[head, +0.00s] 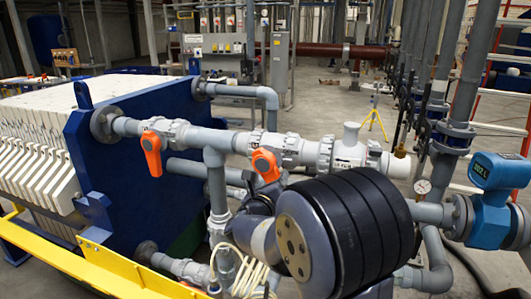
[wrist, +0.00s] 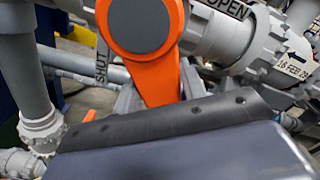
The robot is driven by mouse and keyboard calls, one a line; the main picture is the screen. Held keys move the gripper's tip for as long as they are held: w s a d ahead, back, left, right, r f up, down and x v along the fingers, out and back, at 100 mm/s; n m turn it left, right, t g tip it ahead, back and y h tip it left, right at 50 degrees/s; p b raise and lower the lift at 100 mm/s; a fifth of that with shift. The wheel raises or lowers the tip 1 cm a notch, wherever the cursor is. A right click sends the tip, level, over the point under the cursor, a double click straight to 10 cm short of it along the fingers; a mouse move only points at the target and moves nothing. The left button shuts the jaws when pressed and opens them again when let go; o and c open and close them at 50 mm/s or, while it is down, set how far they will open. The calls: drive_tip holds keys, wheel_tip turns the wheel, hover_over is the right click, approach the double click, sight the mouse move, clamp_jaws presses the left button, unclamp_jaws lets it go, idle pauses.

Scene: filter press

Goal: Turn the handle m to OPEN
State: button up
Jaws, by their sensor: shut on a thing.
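An orange lever handle (wrist: 158,78) with a round grey cap (wrist: 140,24) sits on a grey valve; no letter m is readable on it. The lever points down and slightly right. A SHUT label (wrist: 102,62) is left of it and an OPEN label (wrist: 228,8) is at its upper right. My gripper (wrist: 160,90) is shut on the lower end of the lever, with grey fingers on both sides. In the head view this appears to be the right-hand orange handle (head: 265,163), its lower end partly hidden by my arm.
Another orange handle (head: 152,158) hangs on the same pipe to the left, near the blue press plate (head: 150,135). Grey pipes surround the valve closely, with a lower pipe (head: 190,168) behind. A blue meter (head: 495,185) stands at the right.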

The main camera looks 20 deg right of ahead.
drive_tip(key=shift+d+r, duration=0.2)
drive_tip(key=shift+r, duration=0.25)
drive_tip(key=shift+s+d+r+n+p, duration=0.2)
drive_tip(key=shift+r+n+p, duration=0.25)
drive_tip(key=shift+n+p, duration=0.4)
drive_tip(key=shift+s+d+r+n+p, duration=0.1)
drive_tip(key=shift+d+r+n+p, duration=0.15)
drive_tip(key=shift+n+p, duration=0.5)
drive_tip(key=shift+s+d+r+n+p, duration=0.15)
drive_tip(key=shift+r+n+p, duration=0.1)
drive_tip(key=shift+n+p, duration=0.45)
drive_tip(key=n, duration=0.1)
drive_tip(key=r+n, duration=0.1)
drive_tip(key=n, duration=0.1)
drive_tip(key=shift+s+d+r, duration=0.2)
drive_tip(key=shift+d+r, duration=0.05)
drive_tip(key=shift+r+n, duration=0.5)
drive_tip(key=shift+n, duration=0.55)
drive_tip(key=shift+r+n, duration=0.5)
drive_tip(key=shift+n, duration=0.55)
drive_tip(key=o, duration=0.8)
drive_tip(key=shift+s, duration=0.1)
drive_tip(key=o, duration=0.3)
drive_tip(key=shift+f, duration=0.25)
drive_tip(key=shift+o, duration=0.2)
